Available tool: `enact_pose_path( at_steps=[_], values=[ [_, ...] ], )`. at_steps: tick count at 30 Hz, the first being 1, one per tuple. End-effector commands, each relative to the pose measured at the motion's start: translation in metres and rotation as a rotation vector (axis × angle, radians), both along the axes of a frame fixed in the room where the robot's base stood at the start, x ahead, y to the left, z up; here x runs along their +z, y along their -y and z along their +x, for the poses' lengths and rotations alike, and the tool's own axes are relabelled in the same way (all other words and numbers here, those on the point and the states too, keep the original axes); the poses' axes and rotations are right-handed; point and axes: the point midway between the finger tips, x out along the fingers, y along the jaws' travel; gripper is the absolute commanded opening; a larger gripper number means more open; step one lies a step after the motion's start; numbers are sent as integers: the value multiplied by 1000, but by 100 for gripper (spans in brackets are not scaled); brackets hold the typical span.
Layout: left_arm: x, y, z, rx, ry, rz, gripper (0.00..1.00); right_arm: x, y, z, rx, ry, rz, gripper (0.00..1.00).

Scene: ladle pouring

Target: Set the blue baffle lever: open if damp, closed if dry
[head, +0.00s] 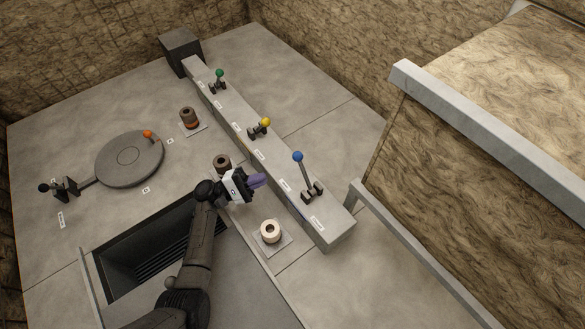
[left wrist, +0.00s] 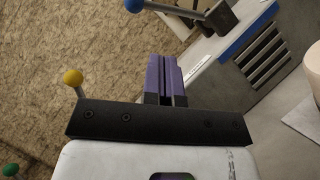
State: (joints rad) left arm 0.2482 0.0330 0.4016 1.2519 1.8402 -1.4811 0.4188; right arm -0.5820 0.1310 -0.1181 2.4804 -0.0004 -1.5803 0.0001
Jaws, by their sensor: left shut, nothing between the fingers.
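The blue baffle lever (head: 304,172) stands at the near end of the long grey rail (head: 331,229). Its shaft leans towards the upper left, with the blue ball at the top. The blue-ball lever also shows at the top of the left wrist view (left wrist: 134,5). My left gripper (head: 259,180) is left of the lever and apart from it, near the rail's left edge. Its purple fingers (left wrist: 163,78) are together with nothing between them. A pale ring-shaped piece (head: 270,231) sits on a small plate near the blue lever. My right gripper is not in view.
Yellow-ball (head: 265,122) and green-ball (head: 219,73) levers stand farther along the rail. Brown ring pieces (head: 222,163) (head: 189,117) sit left of it. A round disc (head: 130,158) and a grated pit (head: 150,250) lie left. A railing (head: 420,245) runs at right.

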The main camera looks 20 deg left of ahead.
Motion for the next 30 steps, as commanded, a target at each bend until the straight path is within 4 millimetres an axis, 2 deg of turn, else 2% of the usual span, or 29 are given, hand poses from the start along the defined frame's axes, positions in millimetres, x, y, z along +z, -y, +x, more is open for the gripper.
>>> enact_pose_path(
  at_steps=[6, 10, 21, 30],
  values=[
    [0, 1, 1, 0, 1, 2, 0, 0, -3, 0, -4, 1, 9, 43],
    [2, 8, 5, 0, 3, 2, 0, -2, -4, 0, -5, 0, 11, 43],
    [20, 55, 31, 0, 4, 1, 0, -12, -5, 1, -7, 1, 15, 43],
    [30, 79, 44, 0, 3, 2, 0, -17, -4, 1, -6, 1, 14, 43]
  ],
)
